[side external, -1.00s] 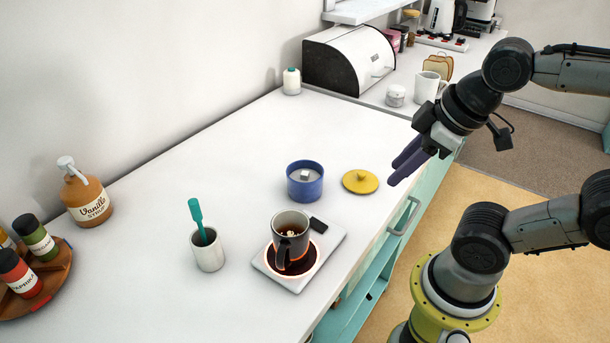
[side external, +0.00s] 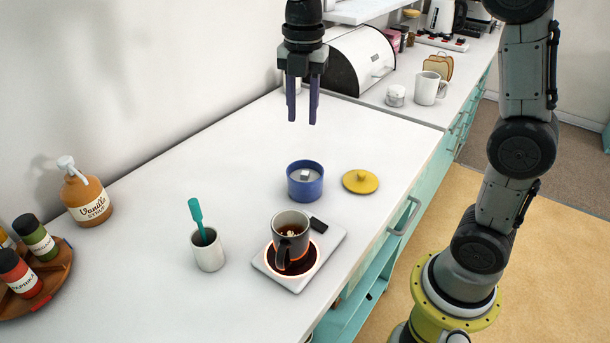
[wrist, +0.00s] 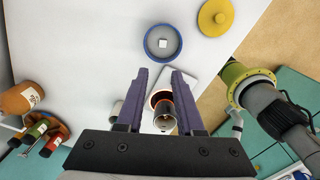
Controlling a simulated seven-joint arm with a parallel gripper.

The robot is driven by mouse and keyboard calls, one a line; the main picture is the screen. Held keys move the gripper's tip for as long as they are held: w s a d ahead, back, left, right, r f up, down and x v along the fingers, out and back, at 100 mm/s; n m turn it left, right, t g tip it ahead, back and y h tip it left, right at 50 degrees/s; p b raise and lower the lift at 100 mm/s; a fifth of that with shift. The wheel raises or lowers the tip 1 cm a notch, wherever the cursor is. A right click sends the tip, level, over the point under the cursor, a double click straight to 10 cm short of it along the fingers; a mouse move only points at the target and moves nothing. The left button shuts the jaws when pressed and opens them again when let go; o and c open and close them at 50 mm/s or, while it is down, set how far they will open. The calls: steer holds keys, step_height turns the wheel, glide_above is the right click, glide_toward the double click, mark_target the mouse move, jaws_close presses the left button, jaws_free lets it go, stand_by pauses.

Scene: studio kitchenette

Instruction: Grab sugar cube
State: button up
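A pale sugar cube (side external: 305,174) lies in an open blue bowl (side external: 305,189) on the white counter. In the wrist view the cube (wrist: 163,43) shows inside the blue bowl (wrist: 150,58), beyond my fingertips. My gripper (side external: 303,121) hangs pointing down, well above the counter and the bowl. Its two purple fingers are apart with nothing between them, and they also show in the wrist view (wrist: 160,78). The bowl's yellow lid (side external: 360,181) lies on the counter to the right of the bowl.
A dark mug (side external: 290,240) stands on a glowing warmer plate (side external: 330,240) in front of the bowl. A white cup (side external: 208,253) with a teal utensil (side external: 197,212) is to its left. A syrup bottle (side external: 86,198) and spice jars stand far left. A bread box (side external: 355,60) is behind.

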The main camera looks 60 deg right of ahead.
glide_above(305, 173)
steer(key=f, duration=0.9)
steer(key=shift+a+f, duration=0.15)
steer(key=shift+a, duration=0.2)
steer(key=shift+d+f, duration=0.2)
steer(key=shift+f, duration=1.15)
steer(key=shift+d+f, duration=0.2)
steer(key=shift+f, duration=1.1)
jaws_close()
